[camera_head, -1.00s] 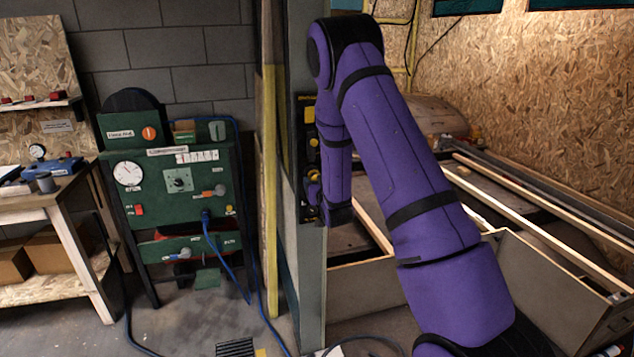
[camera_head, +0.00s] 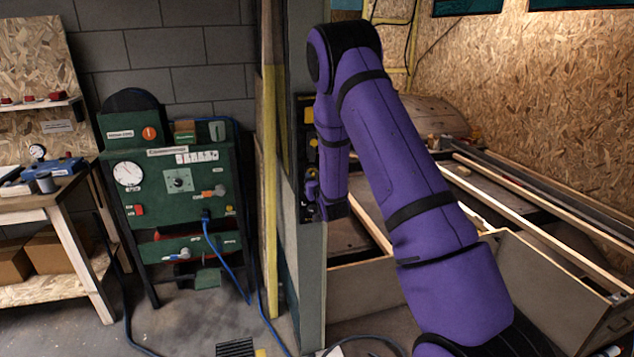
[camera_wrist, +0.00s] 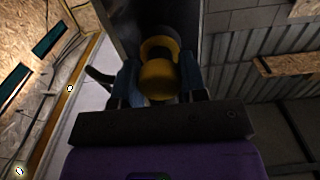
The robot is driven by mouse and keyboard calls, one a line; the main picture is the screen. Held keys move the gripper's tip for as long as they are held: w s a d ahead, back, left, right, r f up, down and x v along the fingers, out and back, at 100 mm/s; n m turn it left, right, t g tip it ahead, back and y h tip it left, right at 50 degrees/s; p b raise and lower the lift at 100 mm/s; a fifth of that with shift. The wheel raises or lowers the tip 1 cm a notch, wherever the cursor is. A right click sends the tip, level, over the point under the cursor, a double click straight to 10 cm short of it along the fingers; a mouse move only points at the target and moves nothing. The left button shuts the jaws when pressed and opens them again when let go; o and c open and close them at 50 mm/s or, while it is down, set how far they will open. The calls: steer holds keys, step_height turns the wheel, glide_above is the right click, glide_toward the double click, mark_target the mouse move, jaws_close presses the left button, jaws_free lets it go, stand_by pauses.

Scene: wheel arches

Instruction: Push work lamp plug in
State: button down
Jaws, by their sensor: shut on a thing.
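A yellow plug (camera_wrist: 158,80) sits between the two fingers of my gripper (camera_wrist: 158,88) in the wrist view, and the gripper is shut on it. A round yellow part (camera_wrist: 160,46) lies just beyond the plug, against a dark surface. I cannot tell whether plug and round part touch or how deep the plug sits. In the head view my gripper (camera_head: 322,207) is low in front of a dark panel (camera_head: 307,160) with yellow fittings on the grey post. My arm hides part of that panel.
A green control board (camera_head: 180,200) with a blue cable stands to the left. A workbench (camera_head: 40,208) is at the far left. A wooden enclosure (camera_head: 545,285) lies to the right behind my arm. Cables lie on the floor below the post (camera_head: 312,290).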

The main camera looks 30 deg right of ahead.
steer(key=shift+x, duration=0.8)
steer(key=c, duration=0.7)
jaws_free()
steer(key=shift+o, duration=0.2)
steer(key=v, duration=1)
steer(key=shift+s, duration=0.35)
steer(key=shift+a, duration=0.1)
